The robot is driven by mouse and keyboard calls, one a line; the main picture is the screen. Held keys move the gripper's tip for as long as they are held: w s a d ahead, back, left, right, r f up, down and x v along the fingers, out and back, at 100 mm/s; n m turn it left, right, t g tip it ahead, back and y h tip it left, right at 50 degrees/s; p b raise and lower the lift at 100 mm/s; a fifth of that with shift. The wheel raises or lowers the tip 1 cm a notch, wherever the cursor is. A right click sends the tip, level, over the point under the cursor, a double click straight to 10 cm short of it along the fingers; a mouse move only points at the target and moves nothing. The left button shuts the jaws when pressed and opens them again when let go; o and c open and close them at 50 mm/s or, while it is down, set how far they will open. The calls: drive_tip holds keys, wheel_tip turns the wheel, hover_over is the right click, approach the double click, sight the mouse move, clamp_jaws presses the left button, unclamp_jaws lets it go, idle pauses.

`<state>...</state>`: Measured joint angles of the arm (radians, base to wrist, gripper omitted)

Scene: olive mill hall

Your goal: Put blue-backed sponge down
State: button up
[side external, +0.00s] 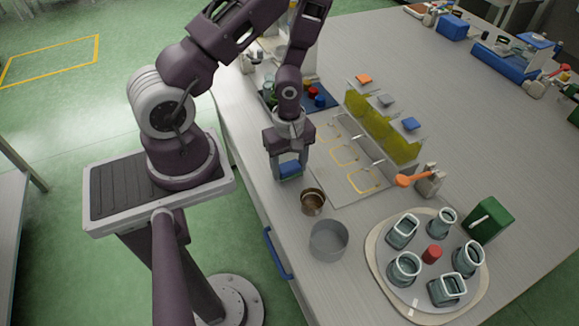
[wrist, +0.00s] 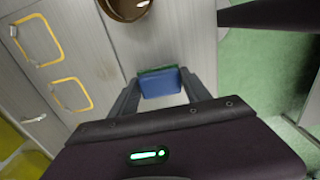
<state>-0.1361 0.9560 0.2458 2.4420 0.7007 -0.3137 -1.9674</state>
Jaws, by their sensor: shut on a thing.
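The blue-backed sponge (side external: 290,168) is between the fingers of my gripper (side external: 288,174), near the table's left edge. In the wrist view the sponge (wrist: 160,83) shows its blue face and a thin green strip along its far side. My gripper (wrist: 158,90) is shut on it, one finger on each side. The side view does not show clearly whether the sponge touches the table (side external: 365,245).
A brown cup (side external: 312,202) and a grey round pan (side external: 328,240) stand in front of the gripper. To the right lies a pale panel with yellow outlines (side external: 345,155), with yellow-fronted bins (side external: 385,128) behind it. A round tray (side external: 375,250) holds several glass jars.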

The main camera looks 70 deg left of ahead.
drive_tip(key=shift+f, duration=0.3)
drive_tip(key=shift+f, duration=0.2)
drive_tip(key=shift+f, duration=0.4)
drive_tip(key=o, duration=1.5)
drive_tip(key=shift+c, duration=0.2)
drive_tip(key=shift+w+r, duration=0.2)
drive_tip(key=shift+r, duration=0.25)
wheel_tip(320, 180, up, 12)
wheel_tip(320, 180, up, 9)
drive_tip(key=m+t+y, duration=0.2)
drive_tip(key=m, duration=0.3)
hover_over(290, 165)
drive_tip(key=s+d+r+m+t+h, duration=0.1)
drive_tip(key=s+d+r+m, duration=0.3)
drive_tip(key=r+m, duration=0.2)
drive_tip(key=s+d+r+m+t+h, duration=0.1)
drive_tip(key=s+d+r+m+t, duration=0.1)
drive_tip(key=s+d+r+m, duration=0.2)
wheel_tip(290, 165, up, 4)
drive_tip(key=m, duration=0.3)
drive_tip(key=shift+d+t, duration=0.3)
drive_tip(key=shift+d, duration=0.1)
